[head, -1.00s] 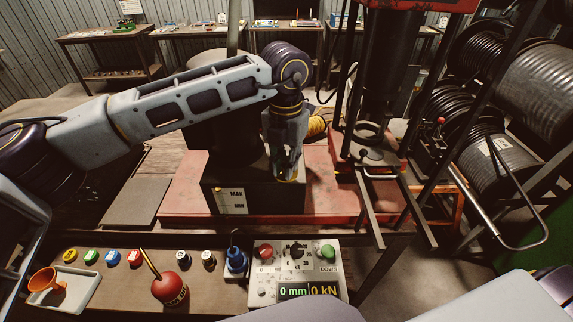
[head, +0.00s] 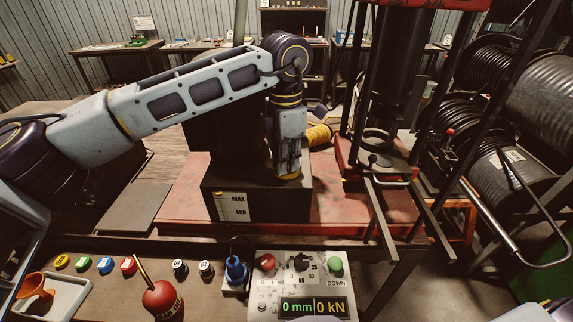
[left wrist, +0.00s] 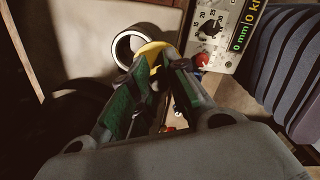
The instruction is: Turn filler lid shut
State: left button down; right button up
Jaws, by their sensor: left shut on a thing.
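The dark pump tank (head: 258,197) with a MAX/MIN level label (head: 233,206) stands on the red base plate. My left gripper (head: 288,174) points down at the tank's top near its right front edge. In the left wrist view my left gripper (left wrist: 163,72) is shut on the yellow filler lid (left wrist: 151,52). A round metal filler neck (left wrist: 127,46) with a dark opening shows beside the lid, which overlaps its edge. I cannot tell whether the lid is seated. In the head view the fingers mostly hide the lid. My right gripper is out of view.
The red press frame (head: 375,170) stands close right. Hose reels (head: 500,120) are farther right.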

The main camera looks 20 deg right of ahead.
pick_arm(q)
jog(key=shift+w+d+m, duration=0.1)
jog(key=shift+w+m, duration=0.25)
jog(key=shift+m, duration=0.75)
jog(key=shift+w+m, duration=0.25)
jog(key=shift+m, duration=0.35)
jog(key=m, duration=0.1)
jog(key=w+m, duration=0.1)
jog(key=m, duration=0.1)
jog(key=shift+d+m, duration=0.3)
jog(key=shift+d, duration=0.1)
jog(key=shift+w+d+m, duration=0.2)
jog(key=shift+m, duration=0.5)
jog(key=shift+w+d+m, duration=0.15)
jog(key=shift+m, duration=0.85)
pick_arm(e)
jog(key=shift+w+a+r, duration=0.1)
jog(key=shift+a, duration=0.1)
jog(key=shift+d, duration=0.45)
